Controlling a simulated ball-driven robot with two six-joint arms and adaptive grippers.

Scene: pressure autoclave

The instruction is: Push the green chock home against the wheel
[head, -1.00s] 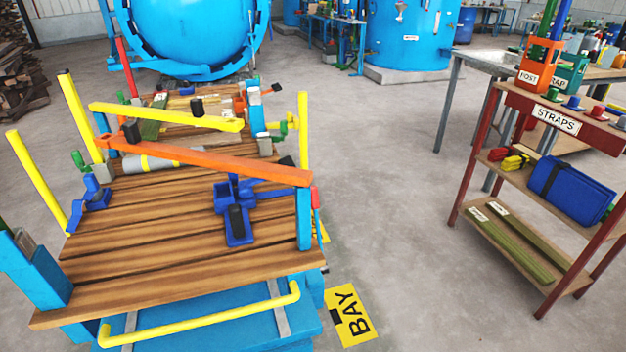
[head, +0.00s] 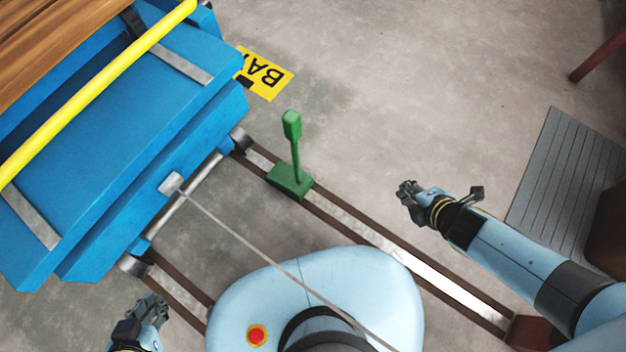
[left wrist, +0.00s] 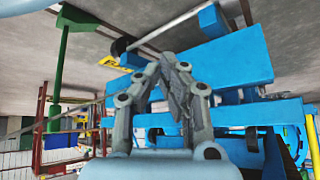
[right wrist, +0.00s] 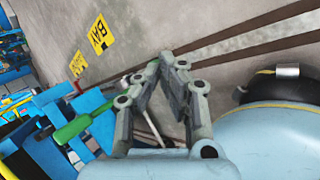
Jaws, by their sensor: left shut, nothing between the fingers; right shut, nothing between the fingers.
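The green chock (head: 290,180) sits on the upper rail in the head view, with its handle standing up. A gap of bare rail lies between it and the cart's wheel (head: 240,138). My right gripper (head: 404,194) is shut and empty, to the right of the chock and apart from it. My left gripper (head: 158,303) is shut and empty at the lower left, near the other rail. The chock also shows at the upper left in the left wrist view (left wrist: 78,18). Its handle shows in the right wrist view (right wrist: 80,127).
The blue cart (head: 150,130) with a yellow bar (head: 95,95) fills the upper left. A thin grey rod runs from the cart over my base. A grey slatted platform (head: 555,170) lies at right. Bare floor (head: 420,90) lies beyond the upper rail.

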